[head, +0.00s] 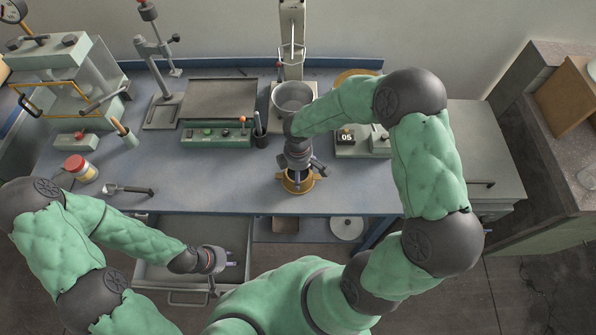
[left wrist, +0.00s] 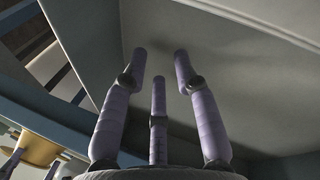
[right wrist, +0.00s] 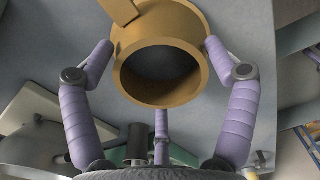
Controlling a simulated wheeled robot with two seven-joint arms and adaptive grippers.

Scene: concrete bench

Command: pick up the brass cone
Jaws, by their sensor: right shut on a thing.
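The brass cone (head: 297,186) stands at the front edge of the bench in the head view, partly hidden under my right gripper (head: 299,172). In the right wrist view the cone (right wrist: 190,35) shows its round open mouth, with a flat brass tab at the upper left. My right gripper's fingers (right wrist: 158,50) press on both sides of it, and it is shut on the cone. My left gripper (head: 230,264) hangs low in front of the bench, over the open drawer. Its fingers (left wrist: 160,55) are apart with nothing between them.
A steel pot (head: 293,96) stands behind the right gripper. A green control box (head: 215,134) and a dark pen cup (head: 260,134) are left of it. A red-lidded jar (head: 80,168) stands left. The drawer (head: 165,270) is open below.

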